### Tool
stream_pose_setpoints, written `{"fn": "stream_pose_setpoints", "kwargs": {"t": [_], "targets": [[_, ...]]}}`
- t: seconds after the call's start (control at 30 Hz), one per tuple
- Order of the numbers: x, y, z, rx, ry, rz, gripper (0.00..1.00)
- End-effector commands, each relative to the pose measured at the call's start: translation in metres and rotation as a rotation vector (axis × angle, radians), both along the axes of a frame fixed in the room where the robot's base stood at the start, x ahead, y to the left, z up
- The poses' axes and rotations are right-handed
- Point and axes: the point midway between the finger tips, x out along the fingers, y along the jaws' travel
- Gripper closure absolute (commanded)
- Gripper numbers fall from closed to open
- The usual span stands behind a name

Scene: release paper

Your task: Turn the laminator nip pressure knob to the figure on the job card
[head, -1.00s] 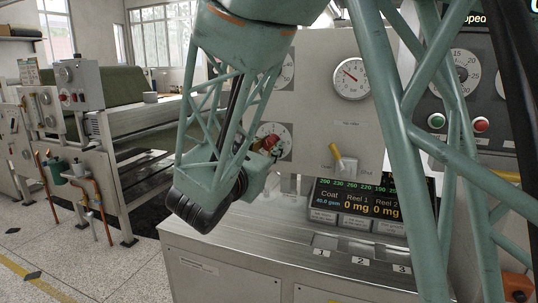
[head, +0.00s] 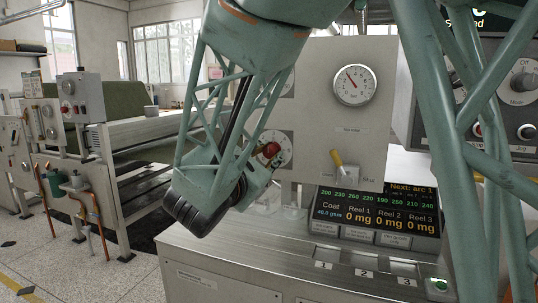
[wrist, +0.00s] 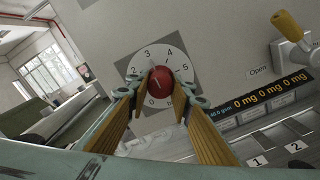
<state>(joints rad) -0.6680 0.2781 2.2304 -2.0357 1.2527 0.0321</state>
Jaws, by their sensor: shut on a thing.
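A red knob (wrist: 161,80) sits on a white dial plate (wrist: 143,66) with black figures; 2, 3, 4 and 5 can be read around its upper part. A pale mark shows on the knob, but its exact setting is hard to read. My gripper (wrist: 160,88) is shut on the knob, with one yellow-brown finger on each side; the fingers hide parts of the lower dial. In the head view the red knob (head: 271,149) is partly covered by my gripper (head: 268,156). I cannot make out a job card in these views.
A round gauge (head: 354,85) is above right of the knob. A yellow-handled lever (head: 337,158) marked Open and Shut sticks out of the panel. Below is a display (head: 376,205) reading 0 mg for each reel, above numbered bays (head: 364,274). A machine (head: 80,130) stands left.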

Motion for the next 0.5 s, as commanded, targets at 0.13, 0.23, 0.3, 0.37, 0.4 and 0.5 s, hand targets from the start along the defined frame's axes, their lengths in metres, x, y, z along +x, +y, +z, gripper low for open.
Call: {"fn": "stream_pose_setpoints", "kwargs": {"t": [0.13, 0.23, 0.3, 0.37, 0.4, 0.5], "targets": [[-0.0001, 0.0001, -0.0002, 0.000, 0.000, 0.000, 0.90], [-0.0001, 0.0001, -0.0002, 0.000, 0.000, 0.000, 0.90], [-0.0001, 0.0001, -0.0002, 0.000, 0.000, 0.000, 0.77], [-0.0001, 0.0001, -0.0002, -0.001, 0.000, 0.000, 0.71], [-0.0001, 0.0001, -0.0002, -0.001, 0.000, 0.000, 0.68], [0.0000, 0.0000, -0.0002, -0.001, 0.000, 0.000, 0.65]]}}
